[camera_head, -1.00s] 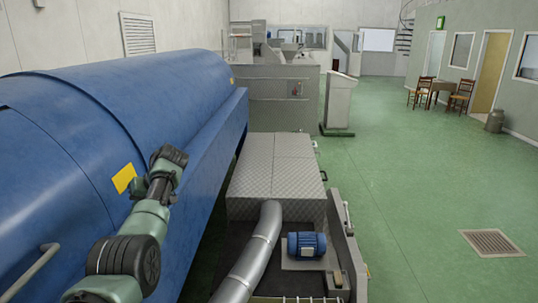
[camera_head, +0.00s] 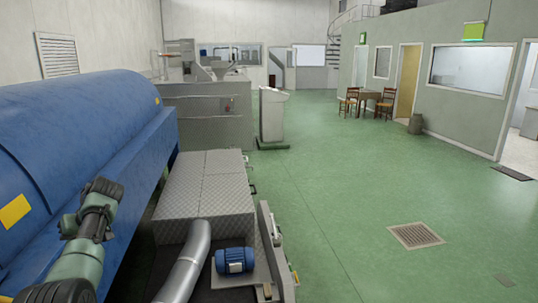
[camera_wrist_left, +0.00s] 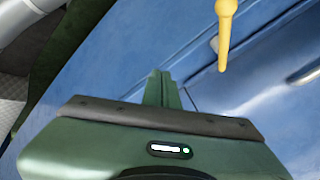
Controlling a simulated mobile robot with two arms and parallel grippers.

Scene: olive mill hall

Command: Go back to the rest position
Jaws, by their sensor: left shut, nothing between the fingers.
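My left arm comes in from the lower left in the head view, in front of the big blue machine (camera_head: 80,125). Its fingers cannot be made out there. In the left wrist view my left gripper (camera_wrist_left: 161,76) is shut, its two green fingers together with nothing between them. The blue casing (camera_wrist_left: 130,50) lies beyond the fingers, and they look clear of it, though the gap is hard to judge. A yellow rod-like part with a rounded head (camera_wrist_left: 226,30) shows at the top right of that view, apart from the fingers. My right gripper is in neither view.
A metal checker-plate housing (camera_head: 205,190), a silver pipe (camera_head: 187,262) and a blue motor (camera_head: 234,261) stand right of the blue machine. Green floor (camera_head: 350,200) with a drain grate (camera_head: 416,236) lies open to the right. A table with chairs (camera_head: 384,103) stands far back.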

